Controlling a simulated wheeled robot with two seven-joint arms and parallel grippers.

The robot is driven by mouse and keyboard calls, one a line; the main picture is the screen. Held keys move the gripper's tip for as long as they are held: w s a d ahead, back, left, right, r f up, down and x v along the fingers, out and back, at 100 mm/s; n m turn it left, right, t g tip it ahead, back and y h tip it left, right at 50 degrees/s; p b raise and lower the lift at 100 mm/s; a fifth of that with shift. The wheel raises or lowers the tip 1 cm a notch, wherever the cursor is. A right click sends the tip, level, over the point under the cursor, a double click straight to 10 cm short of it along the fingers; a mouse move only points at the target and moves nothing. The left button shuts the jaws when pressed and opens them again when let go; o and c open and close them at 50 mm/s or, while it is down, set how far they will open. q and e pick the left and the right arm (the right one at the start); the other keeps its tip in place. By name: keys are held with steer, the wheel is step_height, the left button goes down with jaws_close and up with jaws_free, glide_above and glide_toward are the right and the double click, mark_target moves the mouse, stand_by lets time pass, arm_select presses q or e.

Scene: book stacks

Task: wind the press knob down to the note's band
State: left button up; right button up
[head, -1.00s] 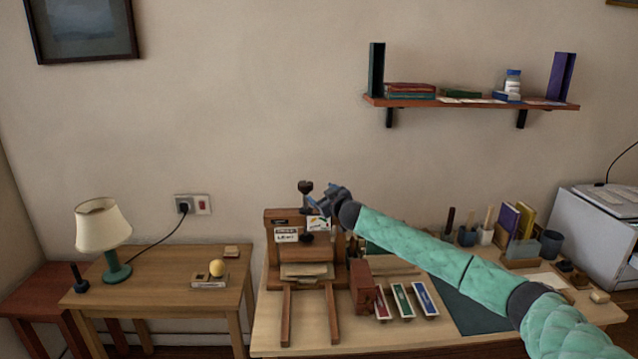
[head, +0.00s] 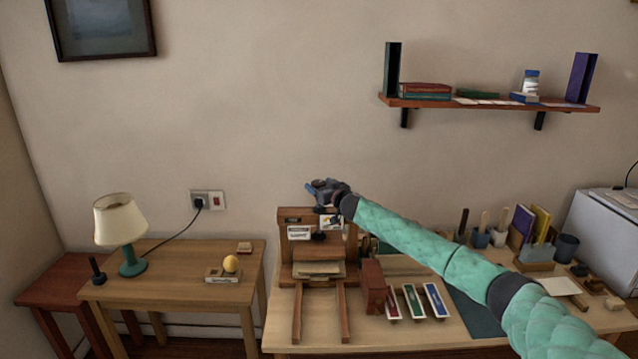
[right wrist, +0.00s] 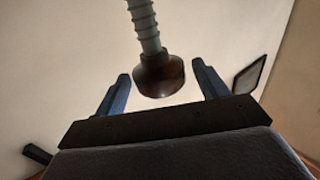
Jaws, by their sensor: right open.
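The wooden press (head: 282,246) stands on the desk, with a white note (head: 299,232) and a small coloured card (head: 333,222) on its upper front. The writing and any band are too small to read. My right gripper (head: 314,190) is at the top of the press and covers the knob in the head view. In the right wrist view, the dark brown knob (right wrist: 160,78) on its grey threaded screw (right wrist: 145,25) lies between the two blue fingers of my right gripper (right wrist: 164,90). The fingers are open, with gaps on both sides. My left gripper is out of view.
A side table (head: 165,262) with a lamp (head: 120,222) is at left. A shelf (head: 490,104) hangs above right.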

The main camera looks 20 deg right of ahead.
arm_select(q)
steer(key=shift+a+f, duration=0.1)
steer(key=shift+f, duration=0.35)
arm_select(e)
steer(key=shift+w+a, duration=0.15)
steer(key=shift+w, duration=0.4)
steer(key=shift+c, duration=0.4)
steer(key=c, duration=0.9)
steer(key=shift+o, duration=0.2)
